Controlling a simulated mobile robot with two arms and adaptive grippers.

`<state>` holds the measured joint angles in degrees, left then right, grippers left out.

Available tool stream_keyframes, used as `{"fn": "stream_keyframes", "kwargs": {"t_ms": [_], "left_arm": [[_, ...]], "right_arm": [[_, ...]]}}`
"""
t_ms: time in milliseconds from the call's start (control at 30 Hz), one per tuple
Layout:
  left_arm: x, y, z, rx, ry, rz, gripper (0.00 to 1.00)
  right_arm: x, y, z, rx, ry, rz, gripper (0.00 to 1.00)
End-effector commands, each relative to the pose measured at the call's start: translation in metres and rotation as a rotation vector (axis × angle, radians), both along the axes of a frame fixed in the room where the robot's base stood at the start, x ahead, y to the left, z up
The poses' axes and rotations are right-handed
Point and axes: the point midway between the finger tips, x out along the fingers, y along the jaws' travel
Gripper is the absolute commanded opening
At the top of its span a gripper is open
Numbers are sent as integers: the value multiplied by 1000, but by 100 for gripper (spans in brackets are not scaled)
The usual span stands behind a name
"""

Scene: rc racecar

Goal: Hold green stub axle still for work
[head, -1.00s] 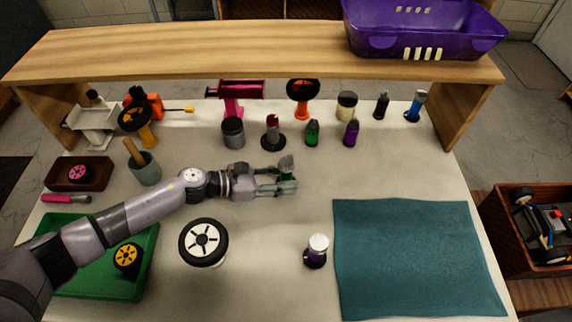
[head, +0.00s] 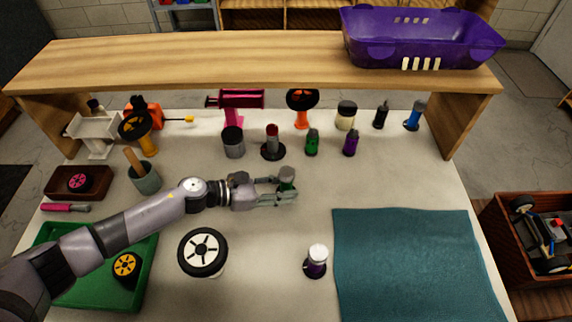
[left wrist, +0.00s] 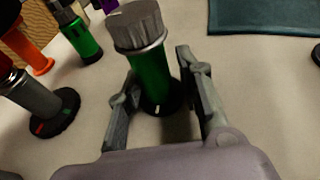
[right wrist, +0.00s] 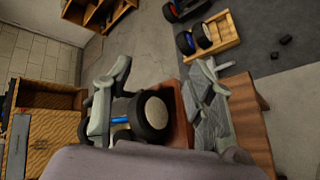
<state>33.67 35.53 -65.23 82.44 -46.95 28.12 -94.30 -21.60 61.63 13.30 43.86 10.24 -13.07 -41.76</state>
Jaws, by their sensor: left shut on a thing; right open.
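The green stub axle (left wrist: 150,75) stands upright in the left wrist view, a green cylinder with a grey ribbed cap and a black round base. In the head view the stub axle (head: 287,178) is partly hidden by my left gripper (head: 282,194). In the left wrist view my left gripper (left wrist: 160,100) is shut on the stub axle, with one finger on each side of its lower part. My right gripper (right wrist: 158,88) is open in the right wrist view, away from the bench items. It is outside the head view.
Behind stand a green-based cylinder (head: 312,143), a purple one (head: 350,144) and a red-topped one (head: 272,142). A teal mat (head: 415,265) lies right. A wheel (right wrist: 150,115) shows beyond my right gripper.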

Motion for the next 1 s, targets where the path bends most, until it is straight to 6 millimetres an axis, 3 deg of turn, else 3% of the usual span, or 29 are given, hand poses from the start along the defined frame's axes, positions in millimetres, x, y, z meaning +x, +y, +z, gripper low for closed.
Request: {"fn": "stream_keyframes", "kwargs": {"t_ms": [33,200,333,433,567,667,800,967,1000], "left_arm": [[-1,0,-1,1,1,-1,9],[-1,0,-1,1,1,-1,9],[0,0,-1,1,1,-1,9],[0,0,-1,1,0,0,9],[0,0,-1,1,0,0,9],[0,0,-1,1,0,0,9],[0,0,-1,2,1,0,9],[0,1,-1,2,1,0,9],[0,1,-1,2,0,1,9]], "right_arm": [[20,-12,37,-47,-11,22,51],[89,-24,136,-118,-99,38,51],[133,1,153,-11,-223,-19,51],[170,30,160,111,-317,-49,51],[225,81,175,297,-426,-52,51],[267,127,200,441,-494,-20,51],[319,201,253,633,-562,77,51],[357,296,331,807,-578,267,51],[364,322,350,835,-563,332,51]]}}
